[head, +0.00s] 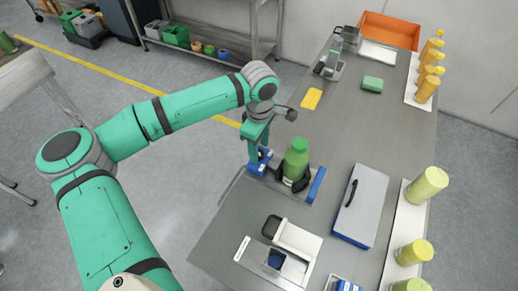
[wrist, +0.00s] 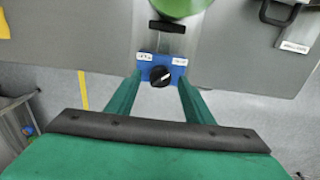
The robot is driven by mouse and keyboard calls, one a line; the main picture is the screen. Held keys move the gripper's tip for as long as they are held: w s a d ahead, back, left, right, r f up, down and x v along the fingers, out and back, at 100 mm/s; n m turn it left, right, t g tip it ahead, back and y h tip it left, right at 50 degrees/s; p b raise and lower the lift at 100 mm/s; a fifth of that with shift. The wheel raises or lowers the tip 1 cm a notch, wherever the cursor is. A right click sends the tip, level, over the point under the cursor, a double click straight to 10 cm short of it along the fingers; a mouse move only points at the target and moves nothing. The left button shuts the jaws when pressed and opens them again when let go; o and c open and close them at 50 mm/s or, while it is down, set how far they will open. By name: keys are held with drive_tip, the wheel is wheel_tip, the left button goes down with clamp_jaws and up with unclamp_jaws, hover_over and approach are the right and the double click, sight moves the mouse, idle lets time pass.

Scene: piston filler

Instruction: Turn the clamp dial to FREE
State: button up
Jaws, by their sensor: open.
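The clamp dial is a black knob (wrist: 160,76) on a blue block with a small white label at each upper corner. The lettering is too small to read. A pale mark on the knob seems to point to the upper right. The blue block (head: 259,164) sits at the table's left edge in the head view. My gripper (wrist: 160,88) is open, its green fingers on either side of the knob, with nothing between them gripped. In the head view my gripper (head: 257,150) is over the block. A green bottle (head: 296,160) stands between black clamp jaws (head: 292,184) beside it.
A blue-and-grey case (head: 361,205) with a black handle lies to the right. A white device (head: 294,240) is at the near side. Yellow bottles stand along the right edge. A yellow card (head: 311,98) and green block (head: 372,84) lie farther back, with clear tabletop between.

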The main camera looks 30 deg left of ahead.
drive_tip(key=shift+f, duration=0.95)
drive_tip(key=c, duration=1)
drive_tip(key=shift+c, duration=0.2)
